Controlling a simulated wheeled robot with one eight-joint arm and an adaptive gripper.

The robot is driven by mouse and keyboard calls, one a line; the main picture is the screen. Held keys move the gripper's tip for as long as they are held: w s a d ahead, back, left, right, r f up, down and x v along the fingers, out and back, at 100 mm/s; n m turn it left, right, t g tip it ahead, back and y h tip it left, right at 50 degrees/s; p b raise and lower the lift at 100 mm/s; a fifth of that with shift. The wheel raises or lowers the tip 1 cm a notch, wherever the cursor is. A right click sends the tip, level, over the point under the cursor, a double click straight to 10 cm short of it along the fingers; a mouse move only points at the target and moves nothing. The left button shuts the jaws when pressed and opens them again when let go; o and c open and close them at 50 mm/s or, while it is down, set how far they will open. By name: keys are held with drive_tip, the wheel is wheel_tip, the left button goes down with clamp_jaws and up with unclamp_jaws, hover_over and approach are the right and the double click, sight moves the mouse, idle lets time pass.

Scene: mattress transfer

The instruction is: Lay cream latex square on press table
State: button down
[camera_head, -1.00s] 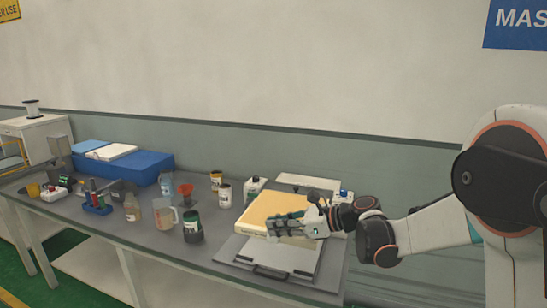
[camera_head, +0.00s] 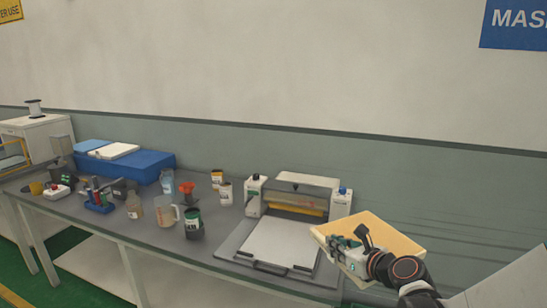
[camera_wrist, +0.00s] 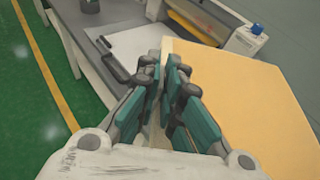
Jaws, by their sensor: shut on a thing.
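The cream latex square (camera_head: 380,238) is a thick pale-yellow slab held at the right end of the bench, off the press table. My gripper (camera_head: 350,252) is shut on its near left edge. In the wrist view the square (camera_wrist: 240,110) fills the right side, with my teal fingers (camera_wrist: 165,90) closed at its edge. The press table (camera_head: 275,245) is a flat light-grey plate with a dark front handle; its top is bare. It also shows in the wrist view (camera_wrist: 130,45), beyond and left of the fingers. The square is tilted and apart from the plate.
The press machine (camera_head: 297,195) with white posts stands behind the plate. A dark green jar (camera_head: 193,224), a measuring cup (camera_head: 166,217) and several bottles stand to the left. A blue block (camera_head: 135,166) lies farther left. Green floor (camera_wrist: 30,120) shows below the bench.

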drive_tip(key=s+d+h, duration=0.1)
drive_tip(key=d+m+h, duration=0.1)
drive_tip(key=d, duration=0.1)
drive_tip(key=shift+s+r+m+t, duration=0.1)
drive_tip(key=shift+s+m+t, duration=0.2)
drive_tip(key=shift+s+t, duration=0.1)
